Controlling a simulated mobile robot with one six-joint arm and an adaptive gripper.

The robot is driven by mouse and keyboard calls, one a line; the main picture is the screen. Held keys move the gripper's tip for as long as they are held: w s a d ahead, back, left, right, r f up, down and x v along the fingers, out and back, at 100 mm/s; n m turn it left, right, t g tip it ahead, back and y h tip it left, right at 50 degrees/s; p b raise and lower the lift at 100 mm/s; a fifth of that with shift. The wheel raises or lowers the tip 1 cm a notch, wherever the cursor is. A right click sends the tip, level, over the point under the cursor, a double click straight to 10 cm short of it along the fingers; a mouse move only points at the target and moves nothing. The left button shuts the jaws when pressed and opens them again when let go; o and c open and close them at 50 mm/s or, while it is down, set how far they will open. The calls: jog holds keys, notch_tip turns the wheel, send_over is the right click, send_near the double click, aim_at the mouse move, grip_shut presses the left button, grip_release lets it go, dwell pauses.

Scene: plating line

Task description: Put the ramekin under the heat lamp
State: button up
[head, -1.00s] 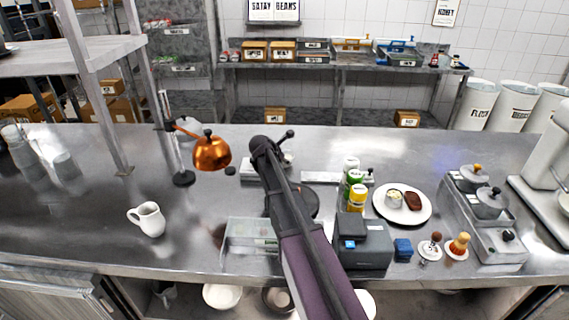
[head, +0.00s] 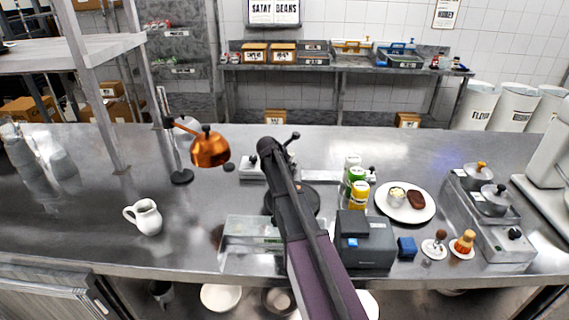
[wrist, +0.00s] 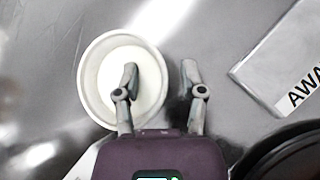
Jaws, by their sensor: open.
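A white round ramekin (wrist: 90,84) stands on the steel counter in the wrist view, seen from above. My gripper (wrist: 160,72) is open and empty above it. Its left finger overlaps the ramekin's inside in the picture, and its right finger is over bare counter to the right of the rim. I cannot tell how high the fingertips are. In the head view my arm hides this spot. The copper heat lamp (head: 210,150) hangs from a stand at the counter's left, to the left of my arm's end.
A dark round pan (wrist: 290,158) lies close at lower right, with a lettered plate (wrist: 285,55) above it. A white jug (head: 148,217) stands left. Bottles (head: 358,195), a plate with food (head: 420,214) and a dark box (head: 364,240) stand right. The counter below the lamp looks clear.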

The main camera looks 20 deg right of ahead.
jog(key=shift+d, duration=0.1)
dwell(0.5)
grip_shut()
